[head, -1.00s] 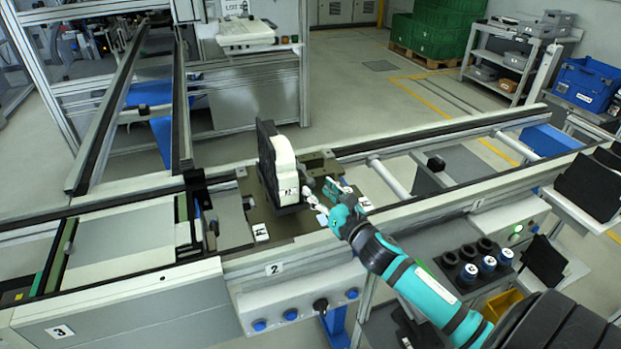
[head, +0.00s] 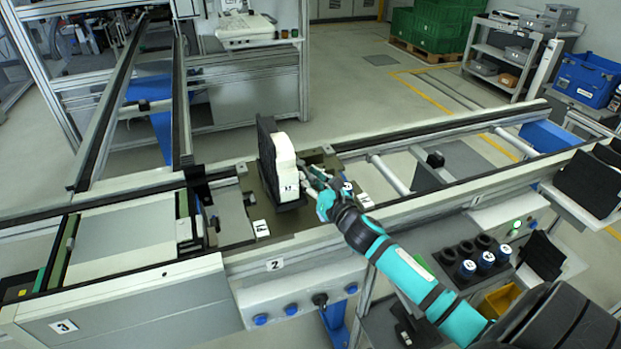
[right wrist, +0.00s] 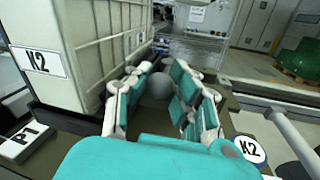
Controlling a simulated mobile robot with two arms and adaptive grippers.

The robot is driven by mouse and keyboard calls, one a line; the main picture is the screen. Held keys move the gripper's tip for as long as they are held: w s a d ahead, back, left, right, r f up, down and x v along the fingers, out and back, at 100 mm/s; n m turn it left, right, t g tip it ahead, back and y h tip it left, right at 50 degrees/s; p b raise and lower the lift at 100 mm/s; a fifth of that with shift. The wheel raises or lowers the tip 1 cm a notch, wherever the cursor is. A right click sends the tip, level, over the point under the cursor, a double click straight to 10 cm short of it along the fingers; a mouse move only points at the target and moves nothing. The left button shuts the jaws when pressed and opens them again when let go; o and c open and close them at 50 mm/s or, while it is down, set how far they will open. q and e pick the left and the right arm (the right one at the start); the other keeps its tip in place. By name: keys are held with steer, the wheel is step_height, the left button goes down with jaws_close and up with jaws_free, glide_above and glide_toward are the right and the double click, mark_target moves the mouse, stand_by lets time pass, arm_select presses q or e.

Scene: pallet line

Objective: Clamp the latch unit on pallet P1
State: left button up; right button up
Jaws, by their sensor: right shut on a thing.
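The latch unit, a cream block on a black upright plate (head: 285,165), stands upright on pallet P1 (head: 240,232). In the right wrist view its cream side (right wrist: 85,50) fills the left, with a K2 label. The pallet's P1 tag (right wrist: 25,140) lies in front of it. My right gripper (head: 310,178) is low beside the unit's right side. In the right wrist view (right wrist: 160,88) its fingers are shut on a grey rounded knob (right wrist: 159,86), mostly hidden between them. What the knob joins to is hidden. My left gripper is in neither view.
The conveyor's front rail (head: 300,247) runs below the pallet. A round K2 tag (right wrist: 249,150) is right of the gripper. Rollers (head: 390,174) and open frame lie to the right. Dark holders with blue-capped pieces (head: 485,262) stand near my right arm.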

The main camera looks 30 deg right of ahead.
jaws_close()
steer(key=shift+d, duration=0.15)
steer(key=shift+s+d+n+y, duration=0.1)
steer(key=shift+d+n+y, duration=0.25)
steer(key=shift+n+y, duration=0.4)
steer(key=shift+d+f+n+y+b, duration=0.1)
steer(key=shift+d+n+y+b, duration=0.2)
steer(key=shift+y, duration=0.3)
steer(key=shift+d+n+y+b, duration=0.15)
steer(key=shift+y+b, duration=0.2)
steer(key=shift+y, duration=0.2)
steer(key=shift+n+y, duration=0.3)
steer(key=shift+y, duration=0.1)
steer(key=o, duration=0.9)
jaws_free()
steer(key=shift+a, duration=0.1)
